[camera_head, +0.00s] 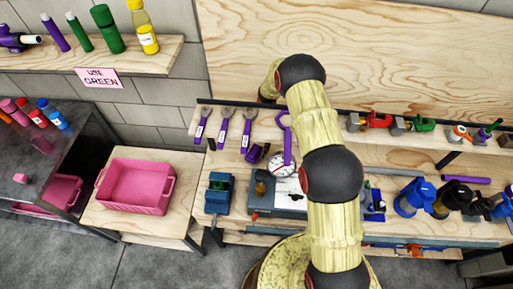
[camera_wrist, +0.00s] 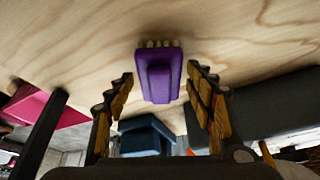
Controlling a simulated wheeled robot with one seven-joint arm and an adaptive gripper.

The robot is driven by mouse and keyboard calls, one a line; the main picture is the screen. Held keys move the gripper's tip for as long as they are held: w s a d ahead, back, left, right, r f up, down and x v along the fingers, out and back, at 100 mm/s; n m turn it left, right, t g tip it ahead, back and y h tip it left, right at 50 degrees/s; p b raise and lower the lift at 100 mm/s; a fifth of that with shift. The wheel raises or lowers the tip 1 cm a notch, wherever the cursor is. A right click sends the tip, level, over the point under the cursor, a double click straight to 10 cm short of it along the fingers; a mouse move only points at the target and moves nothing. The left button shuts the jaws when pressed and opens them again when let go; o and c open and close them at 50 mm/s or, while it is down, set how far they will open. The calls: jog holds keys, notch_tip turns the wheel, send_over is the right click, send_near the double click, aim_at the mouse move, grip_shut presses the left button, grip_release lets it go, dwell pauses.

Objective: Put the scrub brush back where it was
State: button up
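The purple scrub brush (camera_wrist: 159,75) shows in the wrist view, its pale bristles against a light wood surface. My gripper (camera_wrist: 160,72) is open around it, one finger on each side, with a narrow gap between the brush and each finger.
Purple-handled wrenches (camera_head: 225,128) lie behind the brush. A blue vise (camera_head: 219,190), a round gauge (camera_head: 283,165) and a grey case (camera_head: 290,203) are close by. A pink bin (camera_head: 135,187) stands on the side table. Blue and black tools crowd the right.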

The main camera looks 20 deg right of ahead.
jog(key=shift+o, duration=0.4)
jog(key=shift+r, duration=0.1)
jog(key=v, duration=1.2)
